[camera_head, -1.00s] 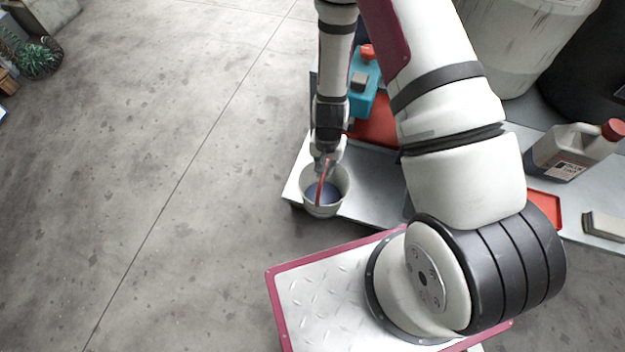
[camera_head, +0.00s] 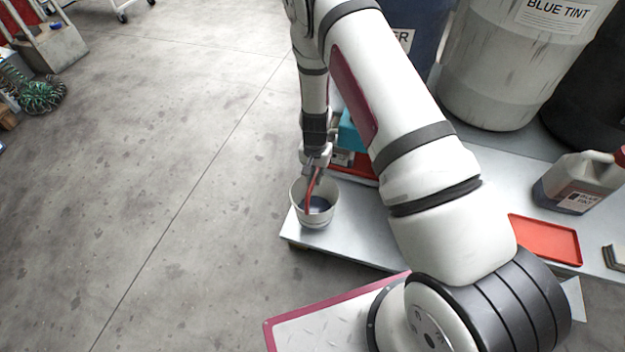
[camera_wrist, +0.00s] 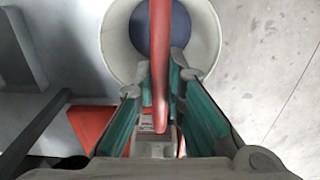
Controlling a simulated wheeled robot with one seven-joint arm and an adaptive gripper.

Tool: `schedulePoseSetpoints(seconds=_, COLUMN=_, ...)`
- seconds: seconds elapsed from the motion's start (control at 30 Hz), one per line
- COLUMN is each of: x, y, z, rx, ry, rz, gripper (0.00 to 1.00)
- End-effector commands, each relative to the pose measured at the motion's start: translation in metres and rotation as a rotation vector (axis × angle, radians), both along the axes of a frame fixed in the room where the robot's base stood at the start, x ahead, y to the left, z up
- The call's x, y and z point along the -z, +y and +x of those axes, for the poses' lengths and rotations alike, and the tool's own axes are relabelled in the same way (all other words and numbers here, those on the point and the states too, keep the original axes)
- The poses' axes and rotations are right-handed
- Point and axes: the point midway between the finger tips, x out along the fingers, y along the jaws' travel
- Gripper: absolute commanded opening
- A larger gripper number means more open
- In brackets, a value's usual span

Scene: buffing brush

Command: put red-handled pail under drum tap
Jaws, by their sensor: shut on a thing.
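The pail (camera_head: 315,216) is white with a red handle (camera_head: 312,186) and has dark blue liquid inside. In the head view it hangs at or just above the left end of the grey bench; I cannot tell whether it touches. My gripper (camera_head: 314,168) is shut on the red handle from above. In the wrist view the red handle (camera_wrist: 160,60) runs between the fingers of my gripper (camera_wrist: 162,72), with the pail (camera_wrist: 118,40) beyond. A grey drum labelled BLUE TINT (camera_head: 490,70) stands at the back right. No tap shows on it in this view.
The grey bench (camera_head: 365,225) carries a red tray (camera_head: 546,240), a jug (camera_head: 585,182) with a red cap and a small block at the right edge. A blue drum (camera_head: 415,30) and a black drum stand behind. My arm hides the bench's middle. Open floor (camera_head: 150,150) lies left.

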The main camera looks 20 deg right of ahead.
Motion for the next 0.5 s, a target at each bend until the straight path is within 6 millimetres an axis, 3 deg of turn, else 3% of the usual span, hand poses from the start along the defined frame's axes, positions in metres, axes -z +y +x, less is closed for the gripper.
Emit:
schedulePoseSetpoints(seconds=0.1, x=0.003, y=-0.001, z=0.015, rx=0.0, ry=-0.002, rz=-0.001, gripper=0.0)
schedulePoseSetpoints(seconds=0.43, x=0.003, y=-0.002, z=0.03, rx=0.0, ry=-0.001, rz=-0.001, gripper=0.0)
schedulePoseSetpoints(seconds=0.5, x=0.011, y=-0.002, z=0.028, rx=0.001, ry=0.002, rz=0.0, gripper=0.0)
